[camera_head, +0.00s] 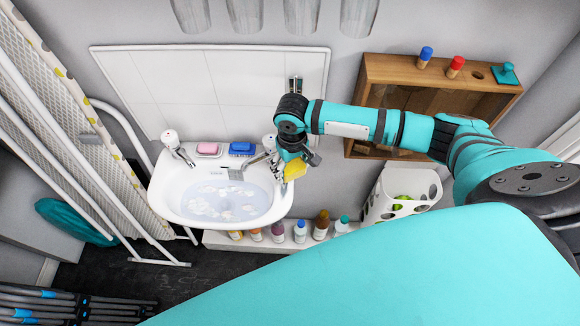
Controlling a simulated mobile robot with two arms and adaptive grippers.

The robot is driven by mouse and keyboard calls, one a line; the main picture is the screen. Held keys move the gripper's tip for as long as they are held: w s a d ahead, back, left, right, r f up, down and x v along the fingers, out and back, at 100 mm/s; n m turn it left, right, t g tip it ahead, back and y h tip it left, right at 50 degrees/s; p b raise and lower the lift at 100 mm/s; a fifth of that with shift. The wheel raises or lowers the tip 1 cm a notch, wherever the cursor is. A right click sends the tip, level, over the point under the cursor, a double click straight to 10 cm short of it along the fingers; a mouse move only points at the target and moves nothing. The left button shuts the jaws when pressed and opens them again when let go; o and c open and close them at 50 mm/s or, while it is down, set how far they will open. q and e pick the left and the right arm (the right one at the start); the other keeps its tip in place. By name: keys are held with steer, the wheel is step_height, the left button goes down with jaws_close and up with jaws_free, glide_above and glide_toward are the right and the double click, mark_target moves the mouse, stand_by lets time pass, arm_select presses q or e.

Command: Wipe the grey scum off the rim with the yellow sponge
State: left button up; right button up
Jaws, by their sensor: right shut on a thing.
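A white sink (165,191) on the back wall holds water with whitish foam (225,200). My right gripper (297,164) is at the sink's right end, over or beside the rim. It is shut on a yellow sponge (294,171), which is partly hidden by the fingers. I cannot tell whether the sponge touches the rim. I cannot clearly make out the grey scum; the rim's right end is partly hidden by the gripper and sponge. My left gripper is not in view.
Two taps (175,148), a pink soap (208,148) and a blue brush-like item (242,148) sit along the sink's back. Several bottles (321,224) stand on a low ledge below. A wooden cabinet (372,72) and white basket (378,205) are right; a folding rack (75,130) is left.

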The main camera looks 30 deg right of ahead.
steer(key=shift+r+p, duration=0.65)
steer(key=shift+r, duration=0.4)
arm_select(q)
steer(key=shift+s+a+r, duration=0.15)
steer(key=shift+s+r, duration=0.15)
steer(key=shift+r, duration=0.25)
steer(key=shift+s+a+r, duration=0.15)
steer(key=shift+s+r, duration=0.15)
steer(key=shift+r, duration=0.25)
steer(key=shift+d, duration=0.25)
